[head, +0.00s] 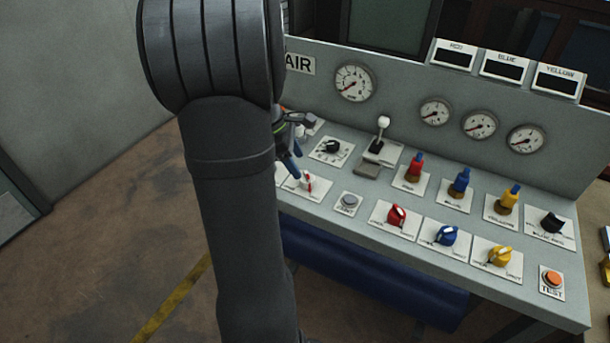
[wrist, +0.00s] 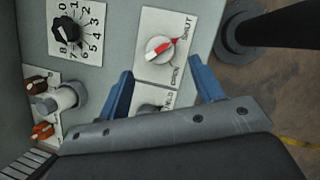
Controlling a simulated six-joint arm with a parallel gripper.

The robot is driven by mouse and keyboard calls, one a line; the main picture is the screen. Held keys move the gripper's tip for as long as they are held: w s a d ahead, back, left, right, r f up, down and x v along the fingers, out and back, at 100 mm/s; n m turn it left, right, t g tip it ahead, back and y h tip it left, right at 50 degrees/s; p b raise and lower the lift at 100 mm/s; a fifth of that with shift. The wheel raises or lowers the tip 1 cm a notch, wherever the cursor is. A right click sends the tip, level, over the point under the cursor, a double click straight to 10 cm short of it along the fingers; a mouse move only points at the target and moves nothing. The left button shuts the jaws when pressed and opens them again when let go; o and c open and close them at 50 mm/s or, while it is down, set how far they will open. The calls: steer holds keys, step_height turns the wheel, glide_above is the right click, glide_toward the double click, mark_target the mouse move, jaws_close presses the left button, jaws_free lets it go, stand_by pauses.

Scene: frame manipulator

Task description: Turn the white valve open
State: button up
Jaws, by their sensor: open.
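The white valve (wrist: 157,47) is a round white knob with a red pointer on a square white plate. In the wrist view its red end points up and right, towards the SHUT label; the OPEN label is below right. In the head view the valve (head: 304,183) sits on the left part of the sloping panel, partly beside my arm. My gripper (wrist: 161,69) is open, with its blue fingers spread and the knob ahead of the gap between them, apart from both. In the head view my arm hides most of the gripper, and one blue finger shows above the valve.
A grey button (head: 349,200) is right of the valve in the head view. Red (head: 396,215), blue (head: 446,235) and yellow (head: 500,255) knobs continue rightward.

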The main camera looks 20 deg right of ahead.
mark_target(305, 176)
steer(key=x, duration=0.6)
steer(key=shift+d+f, duration=0.15)
steer(key=shift+f, duration=0.2)
steer(key=c, duration=0.9)
